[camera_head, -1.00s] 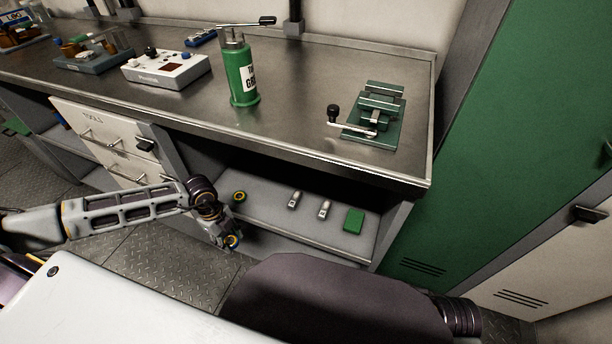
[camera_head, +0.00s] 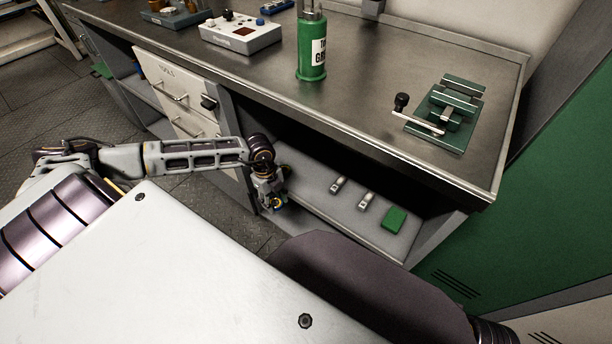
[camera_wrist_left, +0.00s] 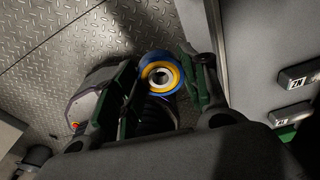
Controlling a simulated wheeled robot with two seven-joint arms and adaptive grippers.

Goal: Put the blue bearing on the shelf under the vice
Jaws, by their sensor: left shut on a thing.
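The blue bearing (camera_wrist_left: 162,75), a blue ring with a yellow band and grey centre, is held between the fingers of my left gripper (camera_wrist_left: 163,82) in the left wrist view. In the head view my left gripper (camera_head: 275,204) hangs at the front left of the shelf, with a small bit of the bearing (camera_head: 278,202) showing blue and yellow. The grey shelf (camera_head: 325,205) lies under the bench top. The green vice (camera_head: 447,113) stands on the right end of the bench. My right gripper is out of view.
The bench edge (camera_head: 400,163) overhangs the shelf. A green grease can (camera_head: 311,50) stands on top. White drawers (camera_head: 180,95) lie left of the shelf opening.

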